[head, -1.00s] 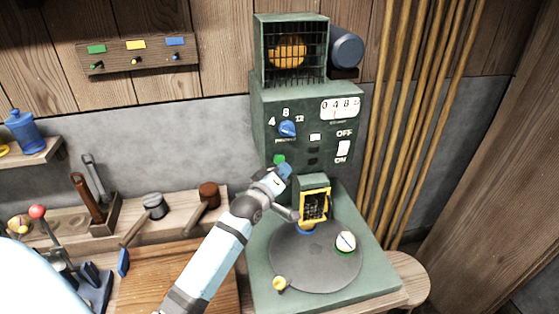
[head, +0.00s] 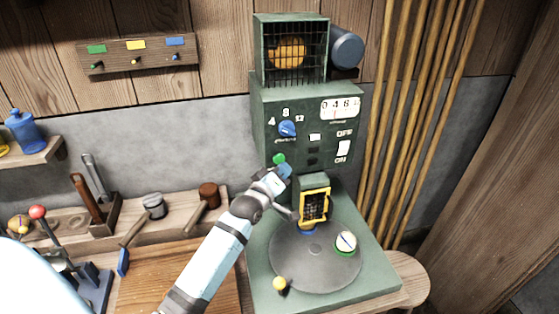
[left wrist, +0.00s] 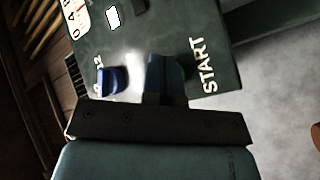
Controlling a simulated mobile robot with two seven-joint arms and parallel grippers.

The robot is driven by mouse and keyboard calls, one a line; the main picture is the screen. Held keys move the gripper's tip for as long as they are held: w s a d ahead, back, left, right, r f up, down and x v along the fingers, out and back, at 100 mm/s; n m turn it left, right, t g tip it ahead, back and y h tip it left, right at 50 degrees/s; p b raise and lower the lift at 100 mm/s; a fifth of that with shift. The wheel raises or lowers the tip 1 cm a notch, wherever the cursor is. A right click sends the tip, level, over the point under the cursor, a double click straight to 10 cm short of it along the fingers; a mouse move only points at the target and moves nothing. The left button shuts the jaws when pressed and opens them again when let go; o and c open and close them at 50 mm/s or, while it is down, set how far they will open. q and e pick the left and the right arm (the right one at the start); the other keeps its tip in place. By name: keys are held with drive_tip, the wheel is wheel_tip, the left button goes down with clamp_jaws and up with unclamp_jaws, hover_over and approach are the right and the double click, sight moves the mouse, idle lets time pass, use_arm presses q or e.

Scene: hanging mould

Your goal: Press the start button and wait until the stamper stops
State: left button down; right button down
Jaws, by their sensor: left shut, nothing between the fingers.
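The green start button (head: 279,159) is on the lower left of the front of the dark green stamper machine (head: 318,110). My left gripper (head: 285,171) is shut and empty, its blue fingertips just below and right of the button; I cannot tell whether they touch it. In the left wrist view the shut fingers (left wrist: 166,76) point at the panel beside the START lettering (left wrist: 203,65), and the button is hidden. The yellow-framed stamper guard (head: 314,206) stands over the round grey plate (head: 315,268). My right gripper is not in view.
A round piece with a green rim (head: 345,243) sits on the plate. A mallet (head: 203,208) and other tools lie left of the arm.

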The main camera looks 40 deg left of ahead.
use_arm(q)
drive_tip(key=shift+a, duration=0.1)
drive_tip(key=shift+w+a, duration=0.25)
idle(0.3)
drive_tip(key=shift+w+a, duration=0.3)
drive_tip(key=shift+a, duration=0.05)
idle(0.7)
drive_tip(key=shift+s+d+p, duration=0.1)
drive_tip(key=shift+d+p, duration=0.05)
drive_tip(key=shift+p, duration=0.25)
drive_tip(key=shift+s+d+p, duration=0.4)
drive_tip(key=shift+s+d, duration=0.1)
drive_tip(key=shift+d, duration=0.05)
